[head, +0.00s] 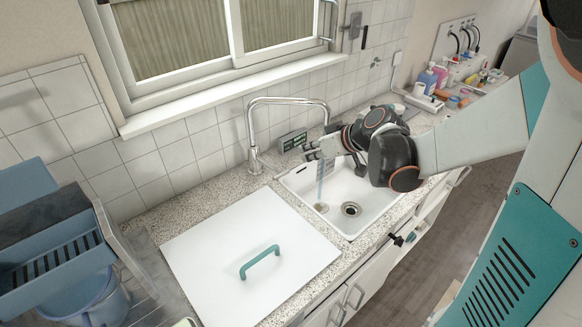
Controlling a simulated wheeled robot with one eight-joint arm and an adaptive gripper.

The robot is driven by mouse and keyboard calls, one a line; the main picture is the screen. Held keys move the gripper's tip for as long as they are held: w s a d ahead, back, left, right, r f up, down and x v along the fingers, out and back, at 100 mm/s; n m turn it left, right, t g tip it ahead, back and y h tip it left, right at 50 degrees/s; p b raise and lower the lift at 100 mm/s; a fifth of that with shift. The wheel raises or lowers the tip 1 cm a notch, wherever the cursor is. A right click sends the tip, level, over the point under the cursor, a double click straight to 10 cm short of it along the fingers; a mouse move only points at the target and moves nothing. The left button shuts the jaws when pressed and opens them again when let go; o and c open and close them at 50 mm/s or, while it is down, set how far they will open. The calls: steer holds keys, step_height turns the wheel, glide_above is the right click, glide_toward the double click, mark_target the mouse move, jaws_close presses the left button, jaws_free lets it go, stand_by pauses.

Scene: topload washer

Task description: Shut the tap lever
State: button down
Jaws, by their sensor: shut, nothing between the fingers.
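A chrome tap (251,128) with a tall arched spout stands on the counter behind the sink. Its lever is too small to make out near the tap base. A thin bluish stream of water (320,186) falls into the white sink (343,190). My gripper (308,151) is shut and empty. It reaches in from the right above the back of the sink, to the right of the tap base and apart from it. My wrist hides part of the sink's right side.
A white board (210,262) with a teal handle (260,262) lies on the counter left of the sink. A small dark sign (292,140) stands behind my gripper. Bottles (428,79) crowd the far right counter. A blue bin (85,295) stands at lower left.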

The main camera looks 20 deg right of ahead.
steer(key=b, duration=0.3)
glide_toward(269, 166)
steer(key=shift+w+f+y+b, duration=0.15)
steer(key=shift+f+b, duration=0.2)
steer(key=shift+f, duration=0.2)
steer(key=shift+w+f+y+b, duration=0.2)
steer(key=shift+f+b, duration=0.15)
steer(key=shift+f, duration=0.2)
steer(key=shift+f, duration=0.1)
steer(key=shift+s+f+b, duration=0.15)
steer(key=shift+f+b, duration=0.35)
steer(key=shift+s+f+b, duration=0.15)
steer(key=shift+f+b, duration=0.3)
steer(key=shift+f, duration=0.1)
